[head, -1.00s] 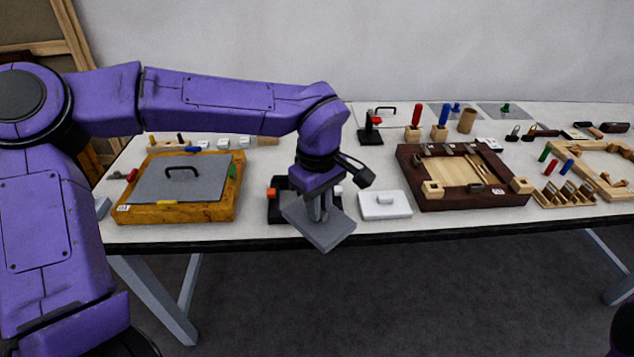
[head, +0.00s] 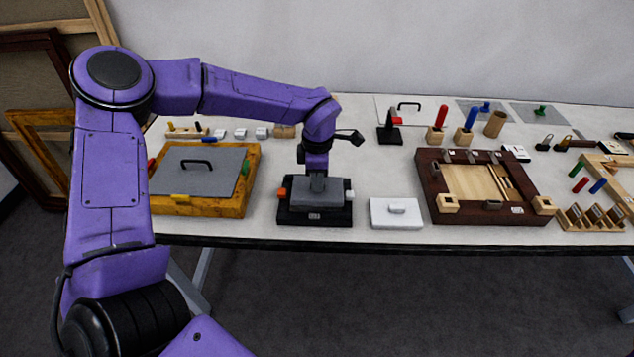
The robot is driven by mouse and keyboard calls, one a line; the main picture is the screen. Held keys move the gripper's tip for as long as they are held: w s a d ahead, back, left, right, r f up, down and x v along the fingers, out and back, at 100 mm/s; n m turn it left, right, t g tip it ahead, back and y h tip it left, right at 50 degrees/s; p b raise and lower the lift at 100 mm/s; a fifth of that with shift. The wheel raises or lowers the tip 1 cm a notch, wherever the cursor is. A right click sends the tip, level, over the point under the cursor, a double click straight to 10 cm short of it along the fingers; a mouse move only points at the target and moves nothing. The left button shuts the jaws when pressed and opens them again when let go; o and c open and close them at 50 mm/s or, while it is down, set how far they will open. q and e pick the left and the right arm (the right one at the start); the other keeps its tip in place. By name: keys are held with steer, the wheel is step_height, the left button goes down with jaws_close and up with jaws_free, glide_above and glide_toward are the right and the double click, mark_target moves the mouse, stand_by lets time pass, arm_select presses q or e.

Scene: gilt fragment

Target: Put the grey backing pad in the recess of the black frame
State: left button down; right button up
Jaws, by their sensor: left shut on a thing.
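The grey backing pad (head: 316,197) is a flat grey block, level, at the black frame. The black frame (head: 314,218) stands near the table's front edge, with an orange block on its left side and a white block on its right. My left gripper (head: 317,184) is shut on the pad from above, pointing down. The pad covers the frame's recess, so I cannot tell whether it is seated in it or just above it. My right gripper is not in view.
A white lidded box (head: 396,214) stands close to the right of the frame. A yellow frame with a grey handled panel (head: 198,174) is to the left. A dark brown frame (head: 432,197) is further right. The table's front edge (head: 400,244) runs just below.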

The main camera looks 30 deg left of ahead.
arm_select(q)
steer(key=shift+w+a+f, duration=0.15)
steer(key=shift+a+f, duration=0.1)
steer(key=shift+f, duration=0.05)
steer(key=shift+s+a+f+p, duration=0.1)
steer(key=shift+s+f+p, duration=0.05)
steer(key=shift+f, duration=0.5)
steer(key=shift+s+a+f+p, duration=0.1)
steer(key=shift+f+p, duration=0.05)
steer(key=shift+f, duration=0.8)
steer(key=shift+w+f, duration=0.2)
steer(key=shift+w, duration=0.1)
steer(key=shift+s+d+f, duration=0.1)
steer(key=c, duration=1.2)
jaws_free()
steer(key=shift+o, duration=0.5)
step_height(320, 180, up, 12)
steer(key=shift+r+b, duration=0.25)
steer(key=shift+b, duration=0.55)
